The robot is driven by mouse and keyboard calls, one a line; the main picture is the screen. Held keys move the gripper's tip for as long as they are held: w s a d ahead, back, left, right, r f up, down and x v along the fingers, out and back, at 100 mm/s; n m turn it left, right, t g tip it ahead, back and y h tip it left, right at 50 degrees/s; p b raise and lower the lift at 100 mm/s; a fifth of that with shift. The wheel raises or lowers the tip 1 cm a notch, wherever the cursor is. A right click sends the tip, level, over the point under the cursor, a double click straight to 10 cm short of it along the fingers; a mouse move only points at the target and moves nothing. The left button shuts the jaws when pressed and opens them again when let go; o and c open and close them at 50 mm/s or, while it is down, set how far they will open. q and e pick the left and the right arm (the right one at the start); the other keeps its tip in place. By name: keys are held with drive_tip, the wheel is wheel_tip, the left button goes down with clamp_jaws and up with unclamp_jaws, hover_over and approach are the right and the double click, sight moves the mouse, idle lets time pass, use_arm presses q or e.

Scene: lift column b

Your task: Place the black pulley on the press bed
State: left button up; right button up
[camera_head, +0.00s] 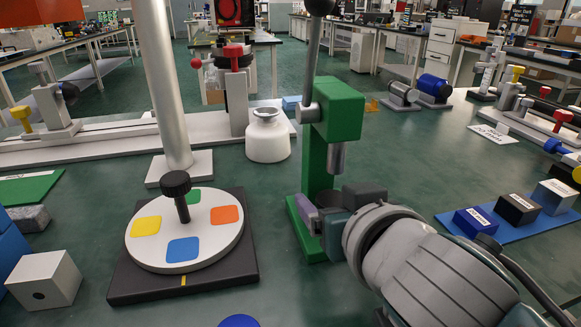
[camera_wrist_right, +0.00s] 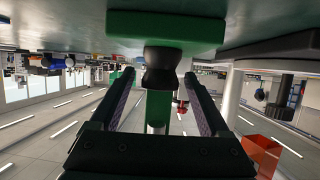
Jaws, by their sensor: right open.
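The green press (camera_head: 333,104) stands upright in the middle of the head view, with a grey ram above its green bed (camera_head: 306,243). In the upside-down right wrist view, the black pulley (camera_wrist_right: 162,62) is against the green bed (camera_wrist_right: 205,28), which shows at the top. My right gripper (camera_wrist_right: 158,80) is open, with one finger on each side of the pulley and visible gaps. In the head view my right gripper (camera_head: 322,212) is at the press, low above the bed, and largely hides the pulley. My left gripper is not in view.
A white turntable (camera_head: 150,246) with coloured patches and a black knob stands left of the press. A white bottle (camera_head: 267,138) stands behind it. A blue mat (camera_head: 448,222) with labelled blocks lies at right. Some green tabletop is clear behind the press.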

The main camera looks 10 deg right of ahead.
drive_tip(key=shift+s+r, duration=0.15)
drive_tip(key=shift+r, duration=0.1)
drive_tip(key=p+v, duration=0.3)
drive_tip(key=v, duration=0.9)
drive_tip(key=s+d+f+g, duration=0.1)
drive_tip(key=s+d+f+g+h, duration=0.1)
drive_tip(key=s+d+f+g, duration=0.1)
drive_tip(key=d, duration=0.1)
drive_tip(key=shift+d+m, duration=0.15)
drive_tip(key=shift+m, duration=0.15)
drive_tip(key=s+g, duration=0.1)
drive_tip(key=s+d+f+g, duration=0.1)
drive_tip(key=s, duration=0.1)
drive_tip(key=shift+d+f, duration=0.25)
drive_tip(key=s+f+n+g+y, duration=0.1)
drive_tip(key=s+g, duration=0.3)
drive_tip(key=s, duration=0.4)
drive_tip(key=shift+s+a+n+g, duration=0.15)
drive_tip(key=shift+s+n+g, duration=0.25)
drive_tip(key=shift+n, duration=0.5)
drive_tip(key=shift+f, duration=0.15)
